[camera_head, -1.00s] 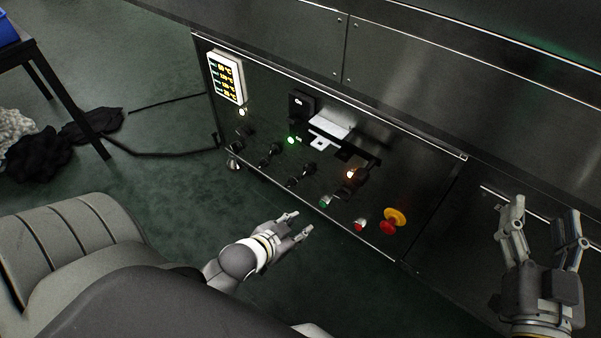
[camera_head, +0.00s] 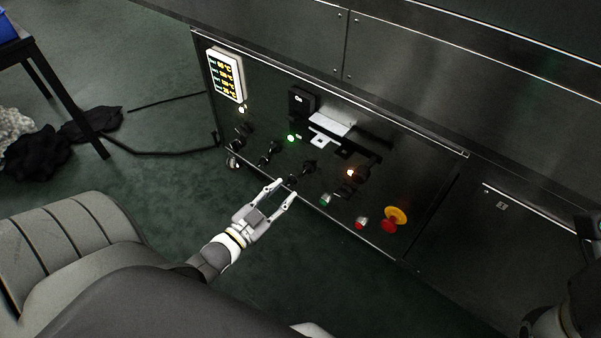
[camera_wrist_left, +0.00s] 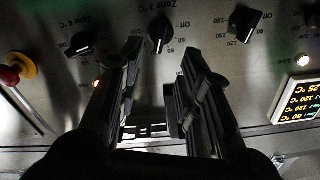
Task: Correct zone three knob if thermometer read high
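The zone three knob is the black one with a white pointer line under the "Zone 3 °C" label in the left wrist view (camera_wrist_left: 160,30). In the head view the same knob (camera_head: 306,168) sits in the panel's knob row. My left gripper (camera_head: 286,187) is open, just in front of this knob. In the left wrist view its two fingers (camera_wrist_left: 162,58) point toward the knob, one to each side, apart from it and empty. My right gripper (camera_head: 588,228) is mostly cut off at the right edge.
The zone four knob (camera_wrist_left: 80,43) and another knob (camera_wrist_left: 244,22) flank the zone three knob. A red-and-yellow emergency button (camera_head: 394,218) and small green (camera_head: 326,200) and red (camera_head: 361,223) buttons lie right along the panel. Dark floor is clear in front.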

